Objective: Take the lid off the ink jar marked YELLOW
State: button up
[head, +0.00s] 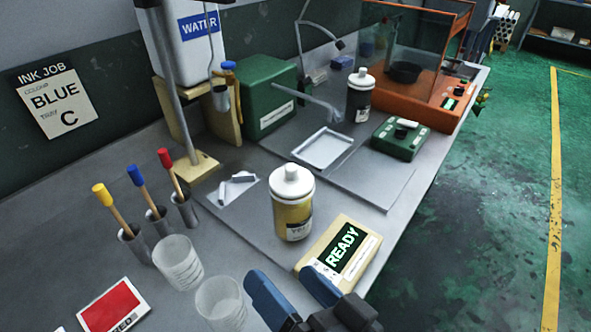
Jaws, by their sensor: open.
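The yellow ink jar (292,215) stands upright on the grey mat near the middle of the head view. My gripper (290,290) is at the bottom of the view, open and empty, with two blue-padded fingers. It appears nearer to me than the jar and apart from it.
A box reading READY (340,252) stands right of the jar, close to my fingers. Two clear beakers (178,262) stand to the left. A dark jar (359,98), a white tray (322,149) and a green scale (400,138) are farther back.

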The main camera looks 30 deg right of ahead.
jog(key=w+a+r+n+g+y, duration=0.35)
jog(key=w+a+r+y, duration=0.25)
jog(key=w+r, duration=0.3)
jog(key=w+a+r+n+g+y, duration=0.2)
jog(key=w+a+r+n+y, duration=0.35)
jog(key=r, duration=0.55)
jog(key=g+h+p, duration=0.1)
jog(key=g+h, duration=0.9)
jog(key=h, duration=0.3)
send_over(292, 166)
jog(key=s, duration=0.1)
notch_tip(292, 166, down, 7)
jog(key=shift+s+d+f, duration=0.15)
jog(key=shift+s+f, duration=0.05)
jog(key=shift+f, duration=0.25)
jog(key=f, duration=0.3)
jog(key=w+f+p, duration=0.1)
jog(key=f, duration=0.3)
jog(key=shift+w+a, duration=0.2)
